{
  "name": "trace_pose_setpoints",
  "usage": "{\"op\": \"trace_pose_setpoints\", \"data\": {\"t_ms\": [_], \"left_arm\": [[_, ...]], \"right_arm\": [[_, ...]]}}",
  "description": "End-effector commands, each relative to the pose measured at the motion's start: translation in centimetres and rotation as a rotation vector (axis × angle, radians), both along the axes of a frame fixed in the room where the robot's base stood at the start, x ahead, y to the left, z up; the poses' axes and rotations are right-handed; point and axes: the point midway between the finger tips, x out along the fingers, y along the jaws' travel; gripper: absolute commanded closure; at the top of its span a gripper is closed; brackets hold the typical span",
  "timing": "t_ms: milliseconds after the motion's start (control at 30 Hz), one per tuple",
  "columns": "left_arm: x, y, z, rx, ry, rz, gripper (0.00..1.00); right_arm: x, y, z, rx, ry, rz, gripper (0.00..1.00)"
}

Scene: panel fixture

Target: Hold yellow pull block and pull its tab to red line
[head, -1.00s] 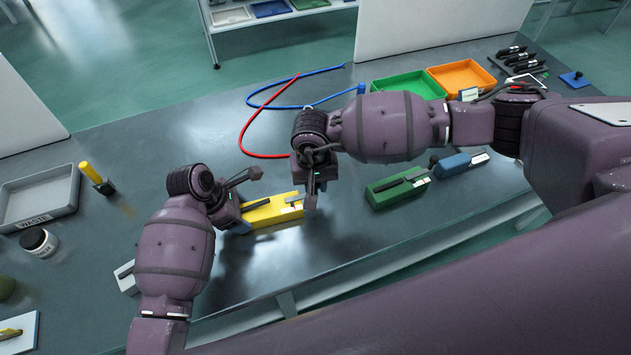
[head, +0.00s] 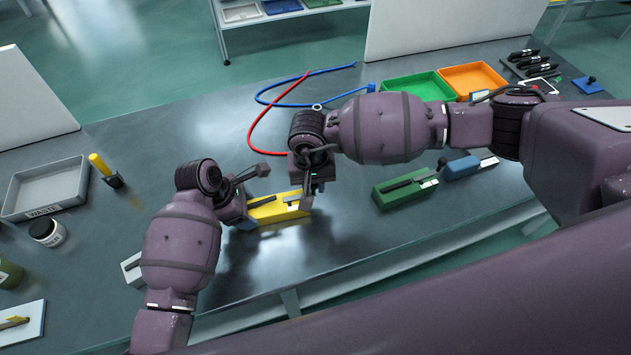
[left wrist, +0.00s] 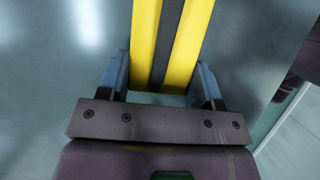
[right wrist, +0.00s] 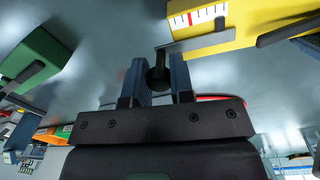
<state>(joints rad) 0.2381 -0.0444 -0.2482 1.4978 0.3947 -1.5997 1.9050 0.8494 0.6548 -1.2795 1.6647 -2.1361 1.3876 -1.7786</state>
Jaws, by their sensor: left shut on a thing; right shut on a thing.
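The yellow pull block (head: 277,209) lies on the grey bench. My left gripper (head: 243,212) is shut across its left end; in the left wrist view the fingers (left wrist: 162,90) flank the yellow body (left wrist: 145,45) and its dark centre strip. A grey tab (right wrist: 190,44) with a dark knob (right wrist: 159,74) sticks out there. My right gripper (head: 307,200) is shut on the knob. The head view hides this grasp.
A green block (head: 404,192) and a blue block (head: 466,167) stand to the right. Red and blue cables (head: 254,137) lie behind. Green (head: 418,88) and orange (head: 472,80) trays are at the back right. A grey waste tray (head: 46,188) stands left.

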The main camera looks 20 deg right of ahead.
Motion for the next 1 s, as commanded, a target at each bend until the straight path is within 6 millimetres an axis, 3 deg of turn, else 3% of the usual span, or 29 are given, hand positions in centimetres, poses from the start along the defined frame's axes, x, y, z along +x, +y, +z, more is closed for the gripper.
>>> {"op": "trace_pose_setpoints", "data": {"t_ms": [167,200,367,733,1000], "left_arm": [[0.0,0.0,0.0,0.000,0.000,-0.001,0.75],[0.0,0.0,0.0,0.000,0.000,-0.001,0.75],[0.0,0.0,0.0,0.000,0.000,-0.001,0.75],[0.0,-0.1,0.1,-0.001,-0.001,-0.001,0.75],[0.0,-0.1,0.1,-0.001,-0.001,-0.001,0.75]], "right_arm": [[0.0,0.0,0.0,0.001,-0.001,0.000,1.00],[0.0,0.0,0.0,0.001,-0.001,0.000,0.72],[0.0,0.0,0.0,0.001,-0.001,0.000,0.48],[0.1,0.0,0.6,0.001,-0.001,0.001,0.48],[0.2,0.2,4.8,0.002,-0.005,0.003,0.48]]}}
